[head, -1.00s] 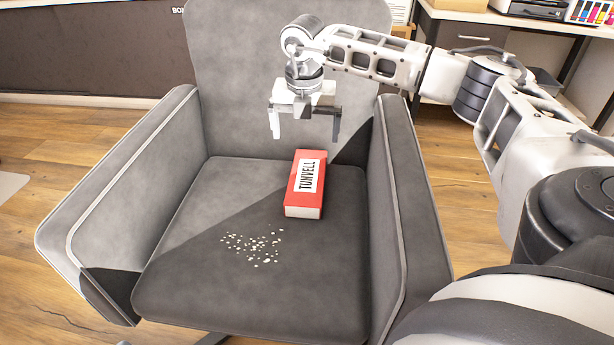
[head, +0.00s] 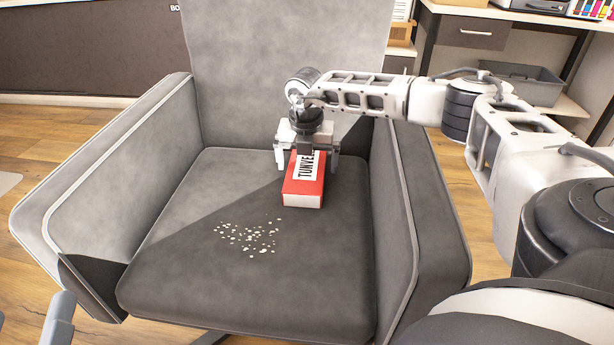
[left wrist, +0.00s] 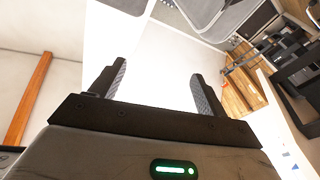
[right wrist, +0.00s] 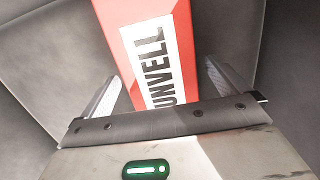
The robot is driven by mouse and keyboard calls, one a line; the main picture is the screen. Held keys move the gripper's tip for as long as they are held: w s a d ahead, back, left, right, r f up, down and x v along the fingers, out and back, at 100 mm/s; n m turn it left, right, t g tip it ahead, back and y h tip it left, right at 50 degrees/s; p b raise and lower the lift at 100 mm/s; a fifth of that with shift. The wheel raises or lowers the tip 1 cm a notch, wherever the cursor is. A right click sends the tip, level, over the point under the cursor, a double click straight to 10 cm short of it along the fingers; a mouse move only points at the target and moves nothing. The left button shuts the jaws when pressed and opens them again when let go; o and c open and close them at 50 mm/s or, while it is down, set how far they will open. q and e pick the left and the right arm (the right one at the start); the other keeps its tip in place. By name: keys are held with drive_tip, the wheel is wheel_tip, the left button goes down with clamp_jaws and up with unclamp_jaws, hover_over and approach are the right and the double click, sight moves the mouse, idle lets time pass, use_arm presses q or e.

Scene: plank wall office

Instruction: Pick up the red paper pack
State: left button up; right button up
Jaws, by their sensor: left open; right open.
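The red paper pack (head: 304,186) with a white label lies on the seat of the grey armchair (head: 250,270), toward its back right. My right gripper (head: 307,165) is open, pointing down over the far part of the pack, with one finger on each side. In the right wrist view the pack (right wrist: 180,75) runs between the two open fingers (right wrist: 165,85). I cannot tell whether the fingers touch it. My left gripper (left wrist: 155,85) is open and empty in the left wrist view, away from the pack.
Pale crumbs (head: 248,236) are scattered on the seat in front of the pack. The chair's armrests (head: 420,200) and backrest (head: 285,70) stand around the seat. A grey bin (head: 520,82) and a desk are at the back right.

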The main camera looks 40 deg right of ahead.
drive_tip(key=shift+w+f, duration=0.1)
drive_tip(key=shift+f, duration=0.55)
drive_tip(key=c, duration=1.3)
drive_tip(key=shift+r, duration=0.1)
drive_tip(key=shift+r, duration=0.15)
